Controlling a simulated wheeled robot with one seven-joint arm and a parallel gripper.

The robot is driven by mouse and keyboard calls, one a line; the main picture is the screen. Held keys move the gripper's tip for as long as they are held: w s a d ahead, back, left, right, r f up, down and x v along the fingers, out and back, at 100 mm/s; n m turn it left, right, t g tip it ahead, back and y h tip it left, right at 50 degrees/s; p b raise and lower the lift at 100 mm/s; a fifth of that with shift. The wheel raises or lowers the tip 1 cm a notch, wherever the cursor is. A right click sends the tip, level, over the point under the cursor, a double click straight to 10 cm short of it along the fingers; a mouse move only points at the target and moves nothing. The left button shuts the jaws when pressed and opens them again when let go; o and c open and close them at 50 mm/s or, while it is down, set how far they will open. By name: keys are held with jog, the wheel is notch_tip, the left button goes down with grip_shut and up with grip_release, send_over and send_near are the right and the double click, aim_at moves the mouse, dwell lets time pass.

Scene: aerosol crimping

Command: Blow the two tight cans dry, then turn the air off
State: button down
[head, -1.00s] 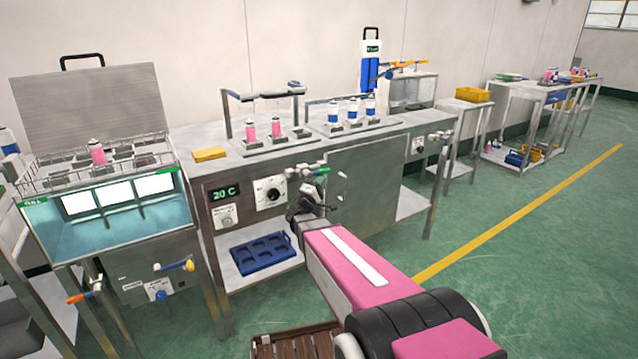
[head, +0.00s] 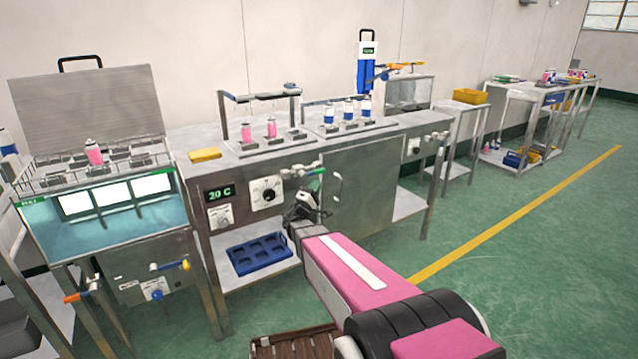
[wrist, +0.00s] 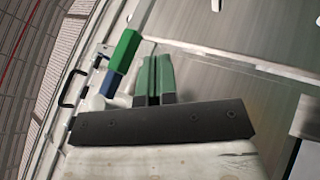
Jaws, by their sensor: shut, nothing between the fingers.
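Two pink-and-white cans (head: 246,132) (head: 271,127) stand upright under a small overhead frame (head: 258,96) on the steel bench. A valve with a green handle (head: 317,171) sits on the bench front, right of the dial. I cannot tell its setting or whether air is flowing. My gripper (head: 312,189) is just below this handle, shut and empty. In the wrist view its green-padded fingers (wrist: 156,66) are together, apart from a green-and-blue handle (wrist: 125,50) on their left. Whether the cans are wet is too small to see.
Several blue-and-white cans (head: 348,110) stand to the right of the pink ones. A water bath (head: 120,215) with a pink can (head: 94,152) on its rack is at left. A blue tray (head: 259,254) lies on the lower shelf. Green floor is clear at right.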

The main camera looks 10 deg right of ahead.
jog(key=v, duration=1)
jog(key=shift+f, duration=0.45)
jog(key=shift+a, duration=0.1)
jog(key=s+d+f+m+g+y, duration=0.5)
jog(key=s+d+f+m+g, duration=0.2)
jog(key=s+d+g, duration=0.6)
jog(key=s+a+f+m+g+y, duration=0.1)
jog(key=s+a+g+y, duration=0.1)
jog(key=a+y, duration=0.4)
jog(key=s+a+f+m+g+y, duration=0.1)
jog(key=s+a+y, duration=0.4)
jog(key=a+y, duration=0.1)
jog(key=shift+f+g, duration=0.3)
jog(key=shift+g, duration=0.1)
